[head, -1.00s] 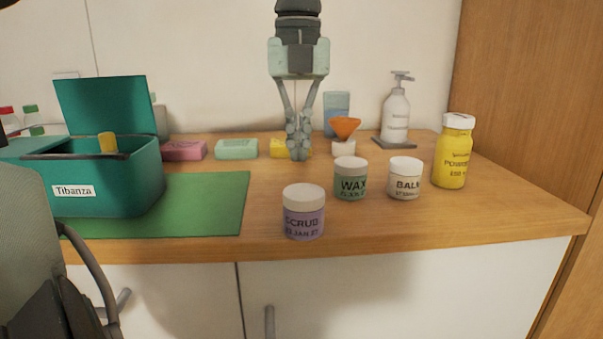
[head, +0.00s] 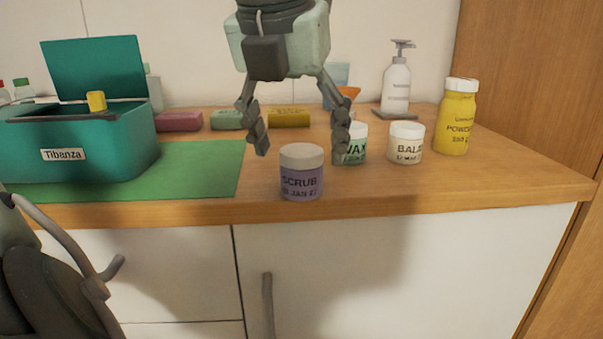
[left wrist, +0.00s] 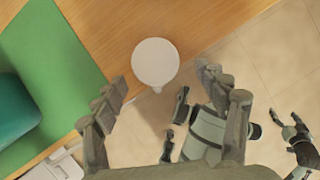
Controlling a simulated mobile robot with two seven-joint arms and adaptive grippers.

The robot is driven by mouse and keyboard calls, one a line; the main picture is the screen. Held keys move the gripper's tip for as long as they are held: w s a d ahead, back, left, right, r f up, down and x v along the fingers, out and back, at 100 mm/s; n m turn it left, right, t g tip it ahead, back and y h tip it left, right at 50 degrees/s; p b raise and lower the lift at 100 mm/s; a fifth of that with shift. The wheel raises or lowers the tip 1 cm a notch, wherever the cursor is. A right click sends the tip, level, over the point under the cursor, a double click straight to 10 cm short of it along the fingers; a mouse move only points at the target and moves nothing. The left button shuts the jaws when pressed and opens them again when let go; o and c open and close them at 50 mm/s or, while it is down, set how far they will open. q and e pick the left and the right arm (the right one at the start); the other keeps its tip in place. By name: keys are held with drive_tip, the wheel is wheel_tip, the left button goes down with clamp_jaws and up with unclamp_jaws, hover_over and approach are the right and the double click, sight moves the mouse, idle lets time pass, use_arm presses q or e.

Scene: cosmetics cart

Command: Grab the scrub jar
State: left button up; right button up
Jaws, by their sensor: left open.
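The scrub jar (head: 302,178), purple with a pale lid, stands upright near the counter's front edge. Its round lid (left wrist: 155,64) shows from above in the left wrist view. My left gripper (head: 302,145) comes down from above, open and empty, its fingers spread just behind and above the jar in the head view. In the left wrist view the lid lies just beyond the gap between its fingertips (left wrist: 162,84). No contact with the jar is clear.
The wax jar (head: 355,150) stands close behind a left finger, partly hidden. The balm jar (head: 406,145) and yellow powder bottle (head: 456,120) are to the right. A green mat (head: 205,170) with a teal box (head: 110,150) lies left. Soap bars (head: 180,122) sit behind.

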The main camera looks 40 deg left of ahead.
sight(299, 153)
use_arm(q)
drive_tip(key=x, duration=0.5)
drive_tip(key=shift+w+a, duration=0.15)
drive_tip(key=shift+a, duration=0.1)
drive_tip(key=shift+c, duration=0.5)
drive_tip(key=shift+r, duration=0.1)
drive_tip(key=c, duration=1.2)
